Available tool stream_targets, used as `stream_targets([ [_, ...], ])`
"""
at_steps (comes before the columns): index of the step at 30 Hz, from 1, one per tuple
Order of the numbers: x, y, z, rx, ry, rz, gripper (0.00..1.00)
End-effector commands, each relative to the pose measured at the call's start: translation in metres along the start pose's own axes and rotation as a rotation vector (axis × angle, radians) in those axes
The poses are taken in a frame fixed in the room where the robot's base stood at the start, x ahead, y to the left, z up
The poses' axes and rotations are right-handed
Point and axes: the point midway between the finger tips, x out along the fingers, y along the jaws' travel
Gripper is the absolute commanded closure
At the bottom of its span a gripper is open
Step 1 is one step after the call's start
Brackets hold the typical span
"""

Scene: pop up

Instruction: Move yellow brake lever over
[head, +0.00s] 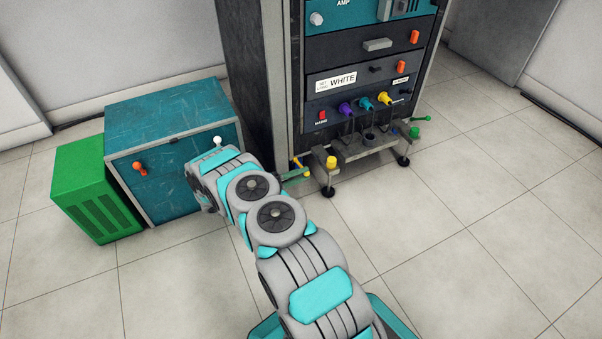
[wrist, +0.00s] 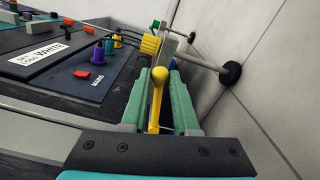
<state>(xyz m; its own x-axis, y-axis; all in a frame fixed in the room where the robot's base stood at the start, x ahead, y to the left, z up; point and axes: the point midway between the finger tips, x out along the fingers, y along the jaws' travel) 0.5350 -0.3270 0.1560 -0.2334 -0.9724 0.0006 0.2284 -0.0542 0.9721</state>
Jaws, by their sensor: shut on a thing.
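The yellow brake lever (wrist: 155,106) has a round ball end and shows between the two green fingers of my gripper (wrist: 161,78) in the wrist view. My gripper is shut on the lever. In the head view my gripper (head: 294,176) is at the lower left front corner of the rack, and a small part of the yellow lever (head: 299,163) shows beside it. The rest of the lever there is hidden by my gripper or too small to make out.
The rack (head: 352,70) stands on a wheeled base with a yellow cylinder (head: 331,162) at its front left and a green lever (head: 414,132) at its right. A teal cabinet (head: 172,180) and a green box (head: 95,195) stand left. The floor (head: 480,220) at right is clear.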

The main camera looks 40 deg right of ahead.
Motion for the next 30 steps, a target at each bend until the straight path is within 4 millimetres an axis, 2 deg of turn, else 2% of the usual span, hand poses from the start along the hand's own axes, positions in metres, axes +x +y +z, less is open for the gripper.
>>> stream_targets([
  [6, -0.001, -0.013, -0.001, 0.000, 0.001, -0.001, 1.00],
  [19, 0.000, -0.016, -0.001, 0.000, 0.000, -0.001, 1.00],
  [30, 0.000, -0.038, -0.008, 0.000, 0.000, -0.001, 1.00],
])
